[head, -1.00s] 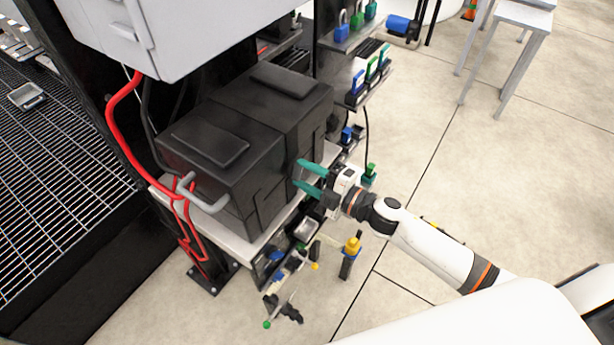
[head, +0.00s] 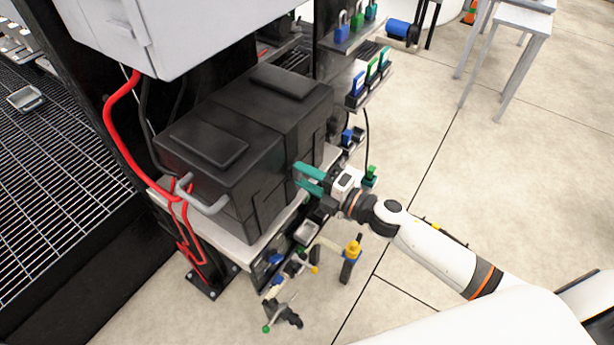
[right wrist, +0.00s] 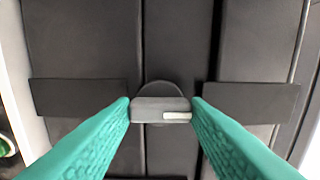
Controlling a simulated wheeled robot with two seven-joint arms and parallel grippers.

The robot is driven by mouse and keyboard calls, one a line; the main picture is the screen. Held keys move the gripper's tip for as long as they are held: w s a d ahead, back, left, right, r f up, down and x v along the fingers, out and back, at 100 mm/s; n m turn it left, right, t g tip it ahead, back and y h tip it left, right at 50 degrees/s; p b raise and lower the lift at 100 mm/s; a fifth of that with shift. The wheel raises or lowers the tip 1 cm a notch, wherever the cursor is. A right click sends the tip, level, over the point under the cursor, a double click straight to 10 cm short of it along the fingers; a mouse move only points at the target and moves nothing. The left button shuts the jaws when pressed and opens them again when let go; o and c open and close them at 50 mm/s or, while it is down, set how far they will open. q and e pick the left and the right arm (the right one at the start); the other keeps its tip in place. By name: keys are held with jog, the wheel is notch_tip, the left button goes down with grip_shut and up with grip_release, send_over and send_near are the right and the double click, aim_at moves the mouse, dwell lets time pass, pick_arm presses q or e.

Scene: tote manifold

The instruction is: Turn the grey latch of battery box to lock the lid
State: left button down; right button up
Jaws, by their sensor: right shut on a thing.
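The black battery box (head: 262,185) sits on a pale shelf, its lid down. My right gripper (head: 298,175), with teal fingers, is against the box's right-hand side. In the right wrist view the grey latch (right wrist: 148,108) lies crosswise on a dark round base, over the seam in the box face. A pale strip marks the latch's right end. My right gripper (right wrist: 161,106) has one fingertip at each end of the latch and is shut on it. In the head view the fingers hide the latch. My left gripper is not in view.
A grey cabinet (head: 155,30) hangs above the box. Red cables (head: 112,110) run down at its left. Racks with padlocks (head: 342,28) and small tools stand behind and below the shelf.

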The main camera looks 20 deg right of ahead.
jog(key=o, duration=1)
jog(key=b+v, duration=0.3)
jog(key=v, duration=0.9)
